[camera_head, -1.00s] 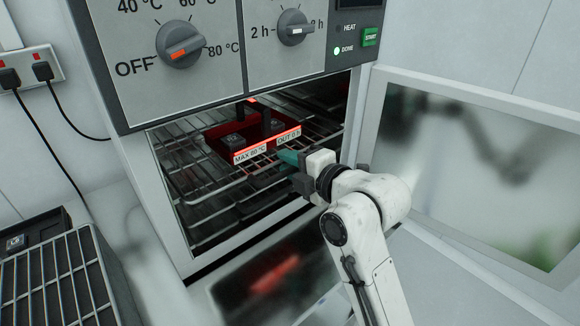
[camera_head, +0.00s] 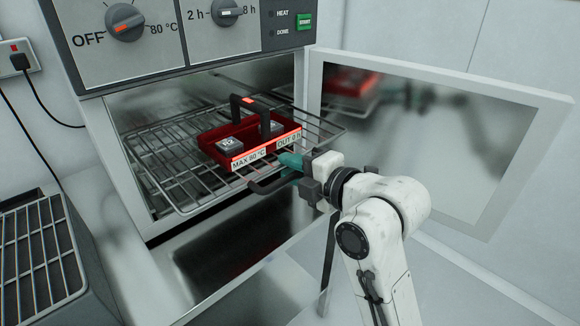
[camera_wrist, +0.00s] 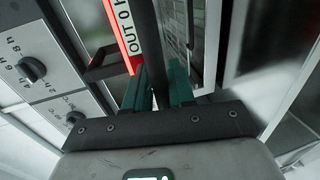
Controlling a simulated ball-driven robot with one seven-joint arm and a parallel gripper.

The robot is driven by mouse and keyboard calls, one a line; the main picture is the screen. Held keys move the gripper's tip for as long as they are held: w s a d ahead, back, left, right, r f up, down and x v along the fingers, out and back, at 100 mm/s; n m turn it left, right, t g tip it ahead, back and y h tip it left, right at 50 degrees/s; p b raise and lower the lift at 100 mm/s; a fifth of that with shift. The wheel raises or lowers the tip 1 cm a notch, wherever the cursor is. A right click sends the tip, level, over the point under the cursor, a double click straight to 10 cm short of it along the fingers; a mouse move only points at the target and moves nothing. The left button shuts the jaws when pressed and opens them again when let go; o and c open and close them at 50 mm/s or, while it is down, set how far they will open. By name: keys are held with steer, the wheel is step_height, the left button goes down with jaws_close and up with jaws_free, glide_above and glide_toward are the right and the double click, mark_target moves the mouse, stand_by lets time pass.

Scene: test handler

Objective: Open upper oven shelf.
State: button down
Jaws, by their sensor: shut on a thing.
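The upper oven shelf (camera_head: 172,164) is a wire rack that sticks out of the open oven front in the head view. A dark handle (camera_head: 265,185) is at its front edge. My gripper (camera_head: 290,163) has teal fingers shut on this handle, in front of the rack. In the wrist view the gripper (camera_wrist: 160,88) has a dark bar between its fingers. A red carrier (camera_head: 245,145) with a black upright handle stands on the rack. It holds dark blocks and carries labels reading "MAX 80 °C" and "OUT 0 h".
The oven door (camera_head: 440,130) stands open on the right, beside my arm. The control panel (camera_head: 165,40) with its dials is above the opening. A dark box with a wire grid (camera_head: 40,260) stands at the lower left. A wall socket (camera_head: 18,60) is at the far left.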

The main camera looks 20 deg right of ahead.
steer(key=shift+f, duration=0.5)
steer(key=c, duration=1.2)
jaws_free()
steer(key=shift+o, duration=0.4)
steer(key=shift+r, duration=0.15)
steer(key=shift+r, duration=0.1)
steer(key=shift+d, duration=0.1)
steer(key=p+v, duration=0.4)
steer(key=v, duration=0.6)
steer(key=shift+s+p, duration=0.35)
steer(key=shift+d+r, duration=0.1)
